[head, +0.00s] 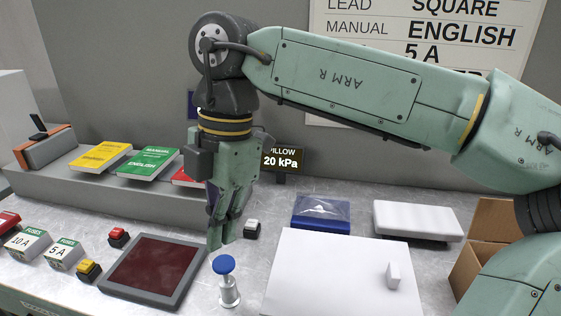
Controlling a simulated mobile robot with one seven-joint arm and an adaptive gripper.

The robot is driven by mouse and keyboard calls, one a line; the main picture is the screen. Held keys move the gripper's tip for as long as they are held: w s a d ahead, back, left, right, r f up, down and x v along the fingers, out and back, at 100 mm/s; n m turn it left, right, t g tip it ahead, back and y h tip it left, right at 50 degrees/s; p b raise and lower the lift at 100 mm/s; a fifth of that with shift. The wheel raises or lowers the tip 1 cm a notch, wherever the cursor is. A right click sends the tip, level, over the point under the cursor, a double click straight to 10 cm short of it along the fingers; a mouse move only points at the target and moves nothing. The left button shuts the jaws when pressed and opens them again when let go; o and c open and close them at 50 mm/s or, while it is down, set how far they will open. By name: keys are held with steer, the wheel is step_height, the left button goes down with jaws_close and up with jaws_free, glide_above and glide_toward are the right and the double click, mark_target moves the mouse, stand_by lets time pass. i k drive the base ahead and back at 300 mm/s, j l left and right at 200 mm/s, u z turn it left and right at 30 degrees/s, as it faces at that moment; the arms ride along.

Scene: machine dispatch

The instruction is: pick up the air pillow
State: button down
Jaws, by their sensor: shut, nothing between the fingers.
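A clear, shiny film shape, which looks like the air pillow (322,207), lies on top of a blue block (320,224) right of centre. I cannot tell whether it is inflated. My gripper (219,243) points down, with its fingers shut and empty. It is left of the blue block and clearly apart from it. A dark sign (283,160) behind my gripper reads 20 kPa, with part of the word pillow showing; my gripper hides its left side.
A blue-topped plunger (224,266) stands just below my fingertips. A dark red-topped pad (152,268) lies left. A white box (340,285) with a raised tab is in front of the blue block. A white slab (418,219) and cardboard box (474,255) are right.

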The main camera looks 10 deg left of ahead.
mark_target(328, 207)
steer(key=k, duration=1)
